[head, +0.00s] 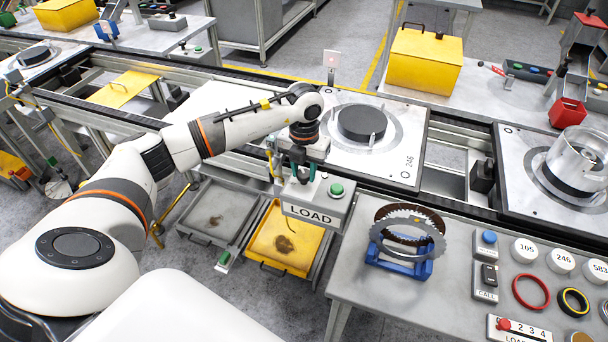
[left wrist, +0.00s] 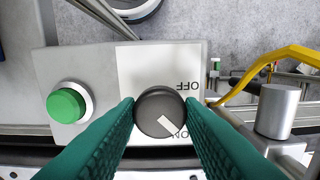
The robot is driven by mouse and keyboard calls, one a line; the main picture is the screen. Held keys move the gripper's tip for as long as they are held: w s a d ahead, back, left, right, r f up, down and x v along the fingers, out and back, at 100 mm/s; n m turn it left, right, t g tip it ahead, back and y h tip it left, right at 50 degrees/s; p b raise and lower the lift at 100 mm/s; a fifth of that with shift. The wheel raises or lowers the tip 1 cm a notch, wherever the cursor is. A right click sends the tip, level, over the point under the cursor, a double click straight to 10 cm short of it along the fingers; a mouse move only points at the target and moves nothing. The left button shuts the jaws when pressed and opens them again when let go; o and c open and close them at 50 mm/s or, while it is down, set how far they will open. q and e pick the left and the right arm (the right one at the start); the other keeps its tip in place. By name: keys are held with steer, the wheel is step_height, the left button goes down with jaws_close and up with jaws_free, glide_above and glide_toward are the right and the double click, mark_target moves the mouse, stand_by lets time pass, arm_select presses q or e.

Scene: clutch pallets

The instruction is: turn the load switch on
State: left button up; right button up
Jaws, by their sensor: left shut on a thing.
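The load switch is a round dark grey knob (left wrist: 155,108) on a light grey control box. In the left wrist view its white mark points down and right, at the partly covered ON label (left wrist: 178,132); the OFF label (left wrist: 187,87) is above right. My left gripper (left wrist: 160,112) has its green fingers on both sides of the knob, shut on it. In the head view the box (head: 312,214) reads LOAD on its front, and my left gripper (head: 303,172) reaches down to its top, hiding the knob there. My right gripper is not in view.
A green button (head: 336,189) sits beside the knob on the same box. A white pallet (head: 395,165) with a dark disc lies behind on the conveyor. A blue stand (head: 398,262) with toothed rings is on the bench to the right. Bins (head: 262,262) are below.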

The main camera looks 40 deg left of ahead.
mark_target(304, 173)
arm_select(q)
steer(key=shift+m+b, duration=0.7)
steer(key=shift+m, duration=0.8)
steer(key=o, duration=1)
step_height(304, 173, up, 12)
steer(key=b, duration=0.3)
steer(key=shift+s, duration=0.1)
